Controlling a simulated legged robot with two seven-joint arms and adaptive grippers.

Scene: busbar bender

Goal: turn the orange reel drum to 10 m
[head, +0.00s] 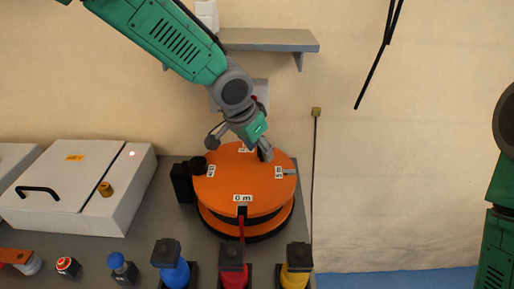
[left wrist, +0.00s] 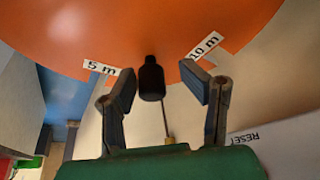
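The orange reel drum (head: 230,182) lies flat on the grey bench, with white length labels around its top. The 0 m label (head: 243,198) faces front, above a dark and red strip (head: 242,226). My left gripper (head: 240,145) is over the drum's back edge. In the left wrist view its two fingers (left wrist: 160,86) are apart, with a black handle (left wrist: 152,78) upright between them; I see no clear contact. The handle stands at the drum's rim between the 5 m label (left wrist: 101,68) and the 10 m label (left wrist: 206,45). In the head view the gripper mostly hides it. My right gripper is out of view.
A black block (head: 183,184) stands against the drum's left side. A white box (head: 80,185) with a black handle is further left. Blue (head: 170,268), red (head: 234,272) and yellow (head: 297,263) devices line the front. A grey shelf (head: 268,38) is on the wall behind.

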